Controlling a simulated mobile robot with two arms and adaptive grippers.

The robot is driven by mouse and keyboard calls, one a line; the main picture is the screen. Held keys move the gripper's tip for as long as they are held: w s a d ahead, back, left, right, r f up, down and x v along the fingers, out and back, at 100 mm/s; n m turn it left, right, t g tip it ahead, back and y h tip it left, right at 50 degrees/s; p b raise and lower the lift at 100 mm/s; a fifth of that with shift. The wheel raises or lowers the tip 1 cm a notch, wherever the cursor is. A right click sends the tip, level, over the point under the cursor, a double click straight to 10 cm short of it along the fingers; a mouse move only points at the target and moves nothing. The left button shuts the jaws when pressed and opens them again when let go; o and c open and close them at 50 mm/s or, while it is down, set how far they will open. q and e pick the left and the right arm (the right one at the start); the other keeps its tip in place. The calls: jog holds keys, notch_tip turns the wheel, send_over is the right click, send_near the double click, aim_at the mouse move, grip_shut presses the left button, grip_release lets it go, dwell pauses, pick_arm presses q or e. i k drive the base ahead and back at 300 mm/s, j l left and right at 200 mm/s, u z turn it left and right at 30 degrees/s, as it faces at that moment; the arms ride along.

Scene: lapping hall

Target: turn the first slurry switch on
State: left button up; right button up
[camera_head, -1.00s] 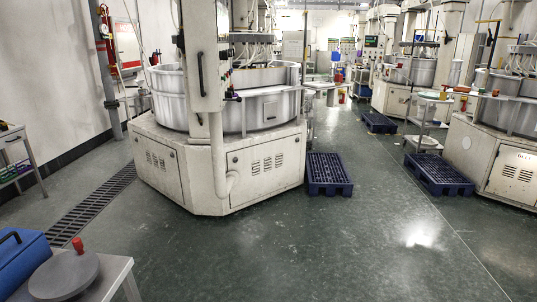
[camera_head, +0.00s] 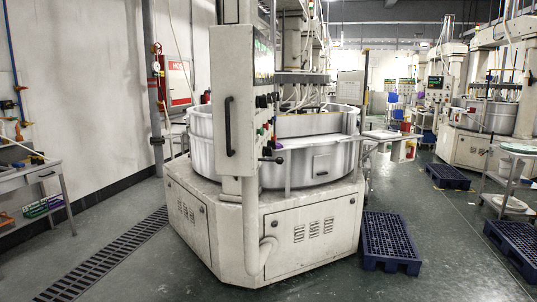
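A large lapping machine (camera_head: 300,215) stands in the middle of the view, with a white hexagonal base and a round silver tub (camera_head: 310,160). A tall white control cabinet (camera_head: 232,105) with a black handle rises at its front. Along the cabinet's right edge is a control panel (camera_head: 264,100) seen almost edge-on, with several small knobs and coloured buttons. I cannot tell which of them is the first slurry switch or how it is set. Neither of my grippers shows in the view.
A blue pallet (camera_head: 390,243) lies on the floor right of the machine, with other pallets (camera_head: 448,177) beyond. A floor grate (camera_head: 115,255) runs along the left. A side table (camera_head: 40,178) stands at the left wall. The aisle floor (camera_head: 440,240) on the right is mostly clear.

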aim_at(267, 151)
jog(key=i+l+u, duration=0.15)
jog(key=i, duration=0.4)
jog(key=i+l+u, duration=0.15)
jog(key=i, duration=0.35)
